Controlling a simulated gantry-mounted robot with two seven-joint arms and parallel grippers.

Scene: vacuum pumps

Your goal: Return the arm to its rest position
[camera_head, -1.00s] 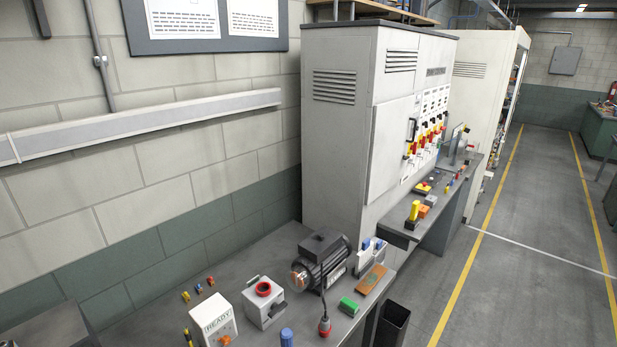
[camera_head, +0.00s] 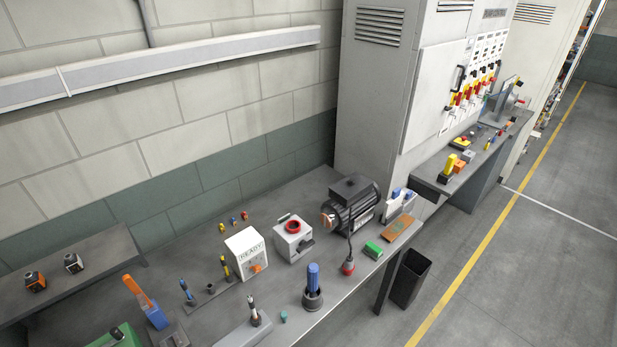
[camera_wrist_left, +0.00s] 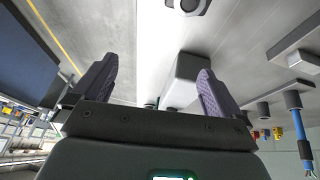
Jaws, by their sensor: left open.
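My left gripper (camera_wrist_left: 156,88) shows in the left wrist view. Its two purple-grey fingers stand wide apart with nothing held between them. Neither of my arms nor grippers shows in the head view. My right gripper is in no view.
The grey bench (camera_head: 335,300) carries a dark motor (camera_head: 350,205), a white READY box (camera_head: 246,255), a grey box with a red ring (camera_head: 292,240) and a blue-handled tool (camera_head: 313,280). A black bin (camera_head: 409,280) stands beside it. Floor at right is clear.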

